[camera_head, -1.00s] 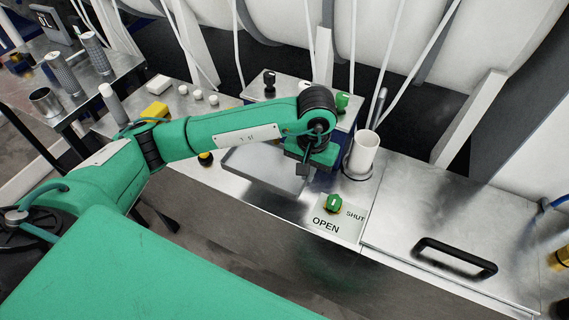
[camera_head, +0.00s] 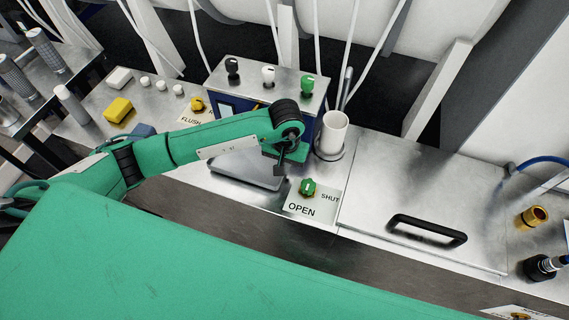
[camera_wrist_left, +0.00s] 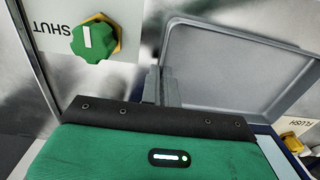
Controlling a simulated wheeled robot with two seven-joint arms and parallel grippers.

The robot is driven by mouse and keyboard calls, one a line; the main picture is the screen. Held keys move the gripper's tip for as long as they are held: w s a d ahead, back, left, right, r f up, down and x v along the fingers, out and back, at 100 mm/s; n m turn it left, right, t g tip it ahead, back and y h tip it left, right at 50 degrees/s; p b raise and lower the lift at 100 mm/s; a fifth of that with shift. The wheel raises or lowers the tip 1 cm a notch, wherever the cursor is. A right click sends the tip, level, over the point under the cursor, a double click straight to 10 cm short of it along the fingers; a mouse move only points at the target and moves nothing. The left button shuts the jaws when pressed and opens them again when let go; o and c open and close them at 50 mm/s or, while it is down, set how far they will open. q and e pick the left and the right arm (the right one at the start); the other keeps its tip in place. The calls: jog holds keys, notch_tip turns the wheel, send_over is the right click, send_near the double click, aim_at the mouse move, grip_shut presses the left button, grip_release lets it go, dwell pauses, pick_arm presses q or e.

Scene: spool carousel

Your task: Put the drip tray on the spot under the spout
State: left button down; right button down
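The drip tray (camera_head: 235,172) is a shallow grey metal tray in front of the blue box with knobs, partly covered by my left arm. It also fills the upper right of the left wrist view (camera_wrist_left: 235,72). My left gripper (camera_head: 281,168) is at the tray's right edge. In the left wrist view its two fingers (camera_wrist_left: 161,86) are close together with the tray's rim between them. The tray looks roughly level, low over the metal counter; I cannot tell whether it touches it. The spout and the spot under it are not clearly visible. My right gripper is not in view.
The blue box (camera_head: 268,80) carries black, white and green knobs. A white cup (camera_head: 333,132) stands right of it. A green OPEN/SHUT knob (camera_head: 308,187) sits close to my gripper. A handled lid (camera_head: 425,200) is at right; a yellow block (camera_head: 117,109) is at left.

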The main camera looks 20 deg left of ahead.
pick_arm(q)
jog(key=shift+f, duration=0.35)
jog(key=shift+f, duration=0.1)
jog(key=shift+f+b, duration=0.15)
jog(key=shift+b, duration=0.15)
jog(key=c, duration=1.7)
grip_release()
jog(key=shift+r, duration=0.35)
jog(key=shift+d+r+b, duration=0.1)
jog(key=shift+r+b, duration=1.8)
jog(key=shift+r, duration=3.95)
